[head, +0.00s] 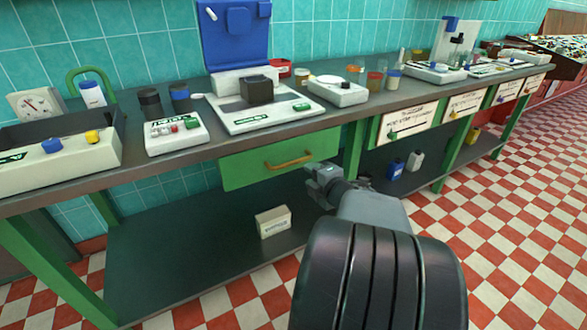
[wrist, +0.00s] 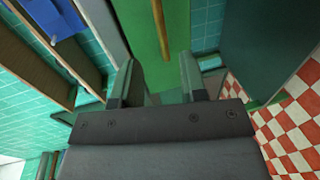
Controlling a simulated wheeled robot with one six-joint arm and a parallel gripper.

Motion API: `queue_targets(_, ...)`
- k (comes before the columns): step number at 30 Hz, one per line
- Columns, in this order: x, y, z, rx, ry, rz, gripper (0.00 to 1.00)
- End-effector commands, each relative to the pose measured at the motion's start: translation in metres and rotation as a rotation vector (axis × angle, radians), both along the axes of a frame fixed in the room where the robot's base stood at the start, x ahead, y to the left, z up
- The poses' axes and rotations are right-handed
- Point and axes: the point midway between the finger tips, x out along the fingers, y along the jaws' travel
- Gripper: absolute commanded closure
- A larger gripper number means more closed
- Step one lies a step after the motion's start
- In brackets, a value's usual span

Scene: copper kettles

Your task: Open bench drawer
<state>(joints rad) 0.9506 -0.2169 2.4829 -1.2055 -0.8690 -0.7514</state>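The bench drawer (head: 262,164) has a green front and sits under the benchtop. It looks closed. Its brass bar handle (head: 289,161) runs across the front. My gripper (head: 318,178) is to the right of the handle and slightly below it in the head view. In the wrist view my gripper (wrist: 158,85) has its two fingers spread apart with nothing between them. The green drawer front (wrist: 142,22) and the brass handle (wrist: 161,28) lie ahead of the fingers. The handle appears beyond the fingertips, not between them.
The grey benchtop (head: 228,141) carries several instruments, including a device with a blue panel (head: 235,35). A small box (head: 273,221) stands on the lower shelf (head: 190,240). A green bench leg (head: 354,150) is right of the drawer. Checkered floor (head: 500,220) is open at right.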

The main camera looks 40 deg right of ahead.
Motion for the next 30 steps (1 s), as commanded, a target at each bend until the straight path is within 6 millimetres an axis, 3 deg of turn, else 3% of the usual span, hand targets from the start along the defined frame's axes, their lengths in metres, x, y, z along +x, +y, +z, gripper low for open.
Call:
queue_targets(6, 0.044, -0.005, -0.013, 0.001, 0.000, 0.004, 0.61)
queue_targets(15, 0.088, -0.012, -0.021, 0.001, 0.001, 0.000, 0.61)
queue_targets(22, 0.104, -0.014, -0.022, 0.001, 0.000, -0.001, 0.61)
queue_targets(30, 0.106, -0.014, -0.022, 0.001, 0.000, -0.002, 0.61)
